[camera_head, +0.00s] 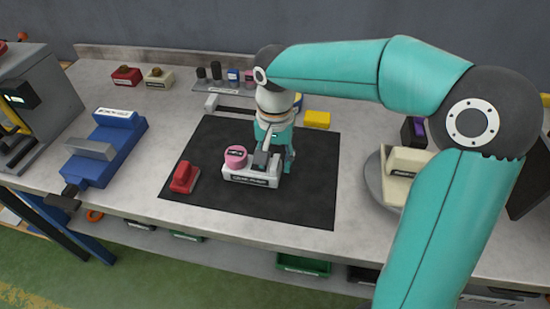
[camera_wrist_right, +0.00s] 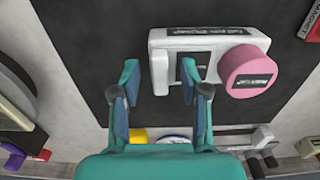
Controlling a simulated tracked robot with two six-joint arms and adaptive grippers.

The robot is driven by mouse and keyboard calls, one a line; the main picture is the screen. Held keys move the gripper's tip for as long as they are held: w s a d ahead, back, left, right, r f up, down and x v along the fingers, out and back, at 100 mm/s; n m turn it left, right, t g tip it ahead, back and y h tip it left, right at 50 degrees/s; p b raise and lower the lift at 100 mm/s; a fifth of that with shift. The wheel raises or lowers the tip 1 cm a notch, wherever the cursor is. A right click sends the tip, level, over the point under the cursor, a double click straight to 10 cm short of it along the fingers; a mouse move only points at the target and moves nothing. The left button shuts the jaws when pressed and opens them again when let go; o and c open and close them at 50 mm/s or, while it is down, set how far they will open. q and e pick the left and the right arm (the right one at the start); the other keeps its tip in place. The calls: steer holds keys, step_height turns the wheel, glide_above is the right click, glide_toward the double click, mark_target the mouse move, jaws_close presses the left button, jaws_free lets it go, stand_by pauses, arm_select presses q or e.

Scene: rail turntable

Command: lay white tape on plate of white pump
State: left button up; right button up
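The white pump (camera_head: 248,178) stands on the black mat, with a pink round part (camera_head: 236,155) at its left. The right wrist view shows the pump's white body (camera_wrist_right: 215,40), its pink part (camera_wrist_right: 248,70) and a dark-framed plate (camera_wrist_right: 190,66). My right gripper (camera_wrist_right: 160,84) is open and points down beside the pump; one fingertip overlaps the plate in this view. In the head view the right gripper (camera_head: 273,150) partly hides the pump. A white disc with a blue edge (camera_wrist_right: 172,138), possibly the tape, is partly hidden behind the gripper. My left gripper is out of view.
A red block (camera_head: 184,177) lies on the mat. A yellow block (camera_head: 317,118) is behind it. A blue fixture (camera_head: 105,148) stands left. A turntable (camera_head: 373,180) with a beige part (camera_head: 405,163) is right, partly behind my arm. A small rack (camera_head: 222,88) stands at the back.

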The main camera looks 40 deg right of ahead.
steer(key=shift+r, duration=0.1)
step_height(320, 180, up, 12)
steer(key=shift+f, duration=0.2)
stand_by(0.4)
